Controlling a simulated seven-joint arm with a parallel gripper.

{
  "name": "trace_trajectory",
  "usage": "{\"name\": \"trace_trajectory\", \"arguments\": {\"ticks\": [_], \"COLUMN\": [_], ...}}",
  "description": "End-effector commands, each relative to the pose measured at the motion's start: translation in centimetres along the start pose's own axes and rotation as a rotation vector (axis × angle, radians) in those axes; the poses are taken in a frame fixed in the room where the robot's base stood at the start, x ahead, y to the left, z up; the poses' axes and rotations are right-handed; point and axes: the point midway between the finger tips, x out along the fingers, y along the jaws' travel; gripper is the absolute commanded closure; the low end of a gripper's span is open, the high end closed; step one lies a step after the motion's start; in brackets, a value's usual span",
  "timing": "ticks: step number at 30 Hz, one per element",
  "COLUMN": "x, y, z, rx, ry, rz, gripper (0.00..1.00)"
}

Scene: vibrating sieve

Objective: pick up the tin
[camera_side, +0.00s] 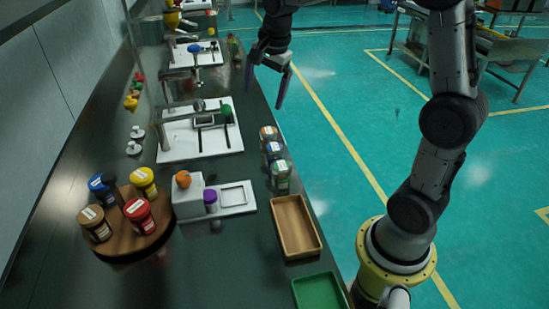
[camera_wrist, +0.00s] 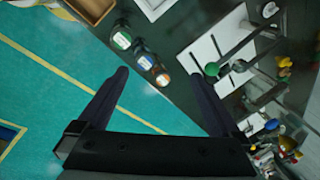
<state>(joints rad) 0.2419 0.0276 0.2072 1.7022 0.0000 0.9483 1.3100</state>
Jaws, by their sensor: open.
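Three small labelled tins stand in a row near the bench's right edge: a brown-orange one (camera_side: 267,135), a blue one (camera_side: 274,152) and a green one (camera_side: 281,177). I cannot tell which is the task's tin. In the wrist view the green tin (camera_wrist: 121,41), blue tin (camera_wrist: 145,62) and orange tin (camera_wrist: 163,79) run diagonally beyond the fingers. The orange one shows between the fingertips. My gripper (camera_side: 267,82) is open and empty, raised above the bench and apart from the tins. Its spread fingers also show in the wrist view (camera_wrist: 160,77).
A wooden tray (camera_side: 308,256) and green tray (camera_side: 318,292) lie along the bench's right edge. A round wooden stand (camera_side: 118,246) holds several jars at the left. A white device (camera_side: 188,203) and a metal stand on a white board (camera_side: 175,154) occupy the middle.

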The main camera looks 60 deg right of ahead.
Motion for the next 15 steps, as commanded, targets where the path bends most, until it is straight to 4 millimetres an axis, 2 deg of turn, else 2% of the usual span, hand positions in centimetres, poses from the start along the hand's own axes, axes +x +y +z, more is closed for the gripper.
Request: {"name": "trace_trajectory", "arguments": {"ticks": [1, 6, 10, 15], "x": [2.5, 9.2, 12.7, 14.8], "y": [-0.7, -1.1, 0.0, 1.4], "z": [-1.4, -4.8, -6.3, -7.0], "rx": [0.057, 0.157, 0.191, 0.215], "ry": [-0.004, -0.018, -0.031, -0.041], "rz": [0.044, 0.152, 0.218, 0.259], "gripper": [0.0, 0.0, 0.0, 0.0]}}
